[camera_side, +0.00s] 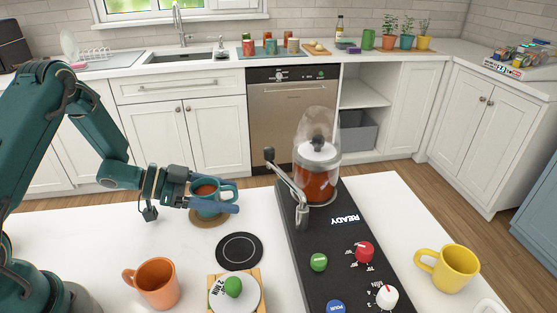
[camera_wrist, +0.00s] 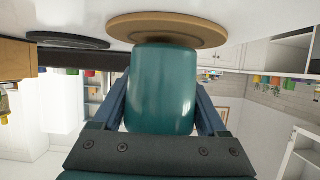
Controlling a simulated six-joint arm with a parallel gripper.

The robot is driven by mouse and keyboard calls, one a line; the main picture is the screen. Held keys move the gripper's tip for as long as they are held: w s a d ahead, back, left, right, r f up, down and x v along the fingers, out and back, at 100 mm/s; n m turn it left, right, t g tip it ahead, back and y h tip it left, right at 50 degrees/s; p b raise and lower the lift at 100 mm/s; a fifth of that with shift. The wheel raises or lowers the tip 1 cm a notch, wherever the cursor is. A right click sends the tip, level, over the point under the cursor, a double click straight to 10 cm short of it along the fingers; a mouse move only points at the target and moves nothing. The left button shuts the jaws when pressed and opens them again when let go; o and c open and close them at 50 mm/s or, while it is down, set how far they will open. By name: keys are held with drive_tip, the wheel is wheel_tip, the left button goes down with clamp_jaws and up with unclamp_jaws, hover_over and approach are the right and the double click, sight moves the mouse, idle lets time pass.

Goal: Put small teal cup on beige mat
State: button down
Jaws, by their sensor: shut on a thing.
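The small teal cup (camera_side: 204,201) is upright between the fingers of my gripper (camera_side: 222,198), with its handle on the right side. Its inside looks brownish. My gripper is shut on the cup's sides; in the wrist view, a finger lies along each side of the teal cup (camera_wrist: 162,90). The round beige mat (camera_side: 207,221) lies directly under the cup on the white counter. It also shows in the wrist view (camera_wrist: 215,36), against the cup's base. I cannot tell whether the base touches the mat or hovers just above it.
A black round mat (camera_side: 239,251) lies nearby. An orange mug (camera_side: 157,284) and a wooden board (camera_side: 257,277) with a white dial are in front. A black machine (camera_side: 318,232) with a metal lever stands to the right, and a yellow mug (camera_side: 455,268) beyond it.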

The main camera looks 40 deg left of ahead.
drive_tip(key=shift+f, duration=0.25)
unclamp_jaws()
drive_tip(key=shift+r, duration=0.2)
drive_tip(key=v, duration=1.2)
drive_tip(key=shift+f, duration=0.15)
